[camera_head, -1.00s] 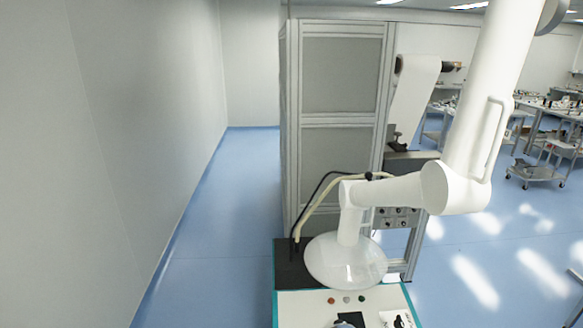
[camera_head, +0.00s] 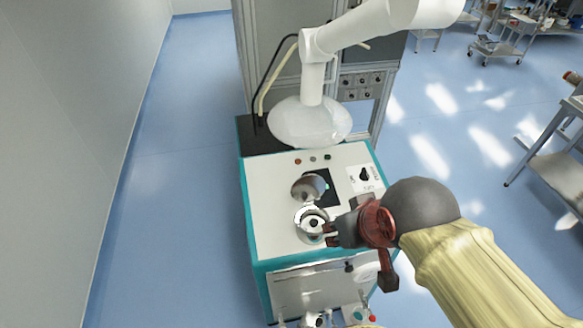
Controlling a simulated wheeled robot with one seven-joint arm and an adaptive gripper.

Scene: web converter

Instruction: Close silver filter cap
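The silver filter cap (camera_head: 308,187) is a round shiny disc. It stands raised at the back of the silver filter housing (camera_head: 309,221), so the housing's top is uncovered and a dark round centre shows. Both are on the pale top of a teal-edged machine (camera_head: 272,222). My gripper (camera_head: 328,234), dark with red parts, comes in from the right. Its fingertips are close to the right side of the housing, in front of and below the cap. Whether they touch the housing, and how far apart they are, is too small to tell.
A white suction hood (camera_head: 309,122) on a jointed arm hangs behind the cap. A black rotary knob (camera_head: 364,174) is to the cap's right. Small coloured buttons (camera_head: 313,159) are behind it. A grey metal table (camera_head: 560,150) stands at the far right. Blue floor is clear at left.

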